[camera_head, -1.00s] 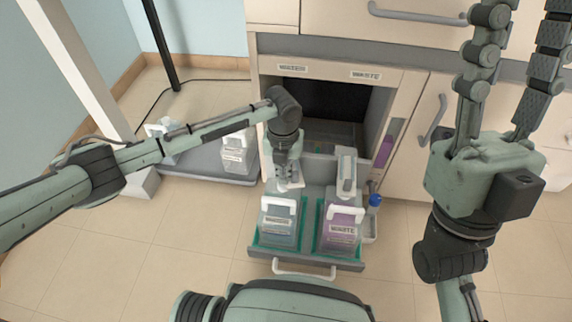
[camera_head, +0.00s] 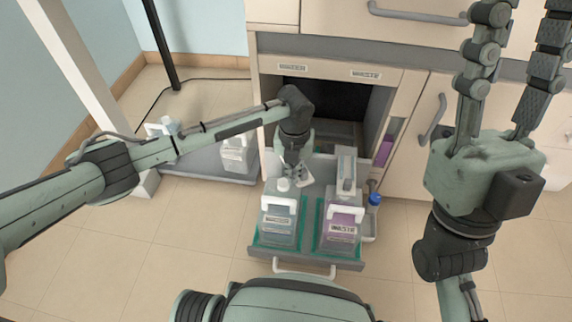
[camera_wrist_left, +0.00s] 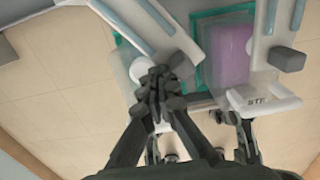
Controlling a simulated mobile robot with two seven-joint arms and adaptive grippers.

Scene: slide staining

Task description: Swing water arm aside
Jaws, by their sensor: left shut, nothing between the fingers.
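The water jug (camera_head: 278,220), grey-blue with a white handle and cap, stands at the left of the pulled-out drawer. The pale water arm (camera_head: 306,176) is behind and right of its cap, partly hidden by my left gripper. My left gripper (camera_head: 291,173) is shut and empty, pointing down beside the water arm. In the left wrist view, its closed fingers (camera_wrist_left: 160,85) overlap the white cap (camera_wrist_left: 140,68) and sit against or close to the arm's grey end block (camera_wrist_left: 182,65); contact is unclear. My right gripper (camera_head: 522,10) is raised, fingers wide apart.
The purple waste jug (camera_head: 341,222) stands right of the water jug, with the waste arm (camera_head: 347,172) above it. A blue-capped bottle (camera_head: 374,200) is at the drawer's right side. Another jug (camera_head: 235,153) stands on a grey tray at left. Floor in front is clear.

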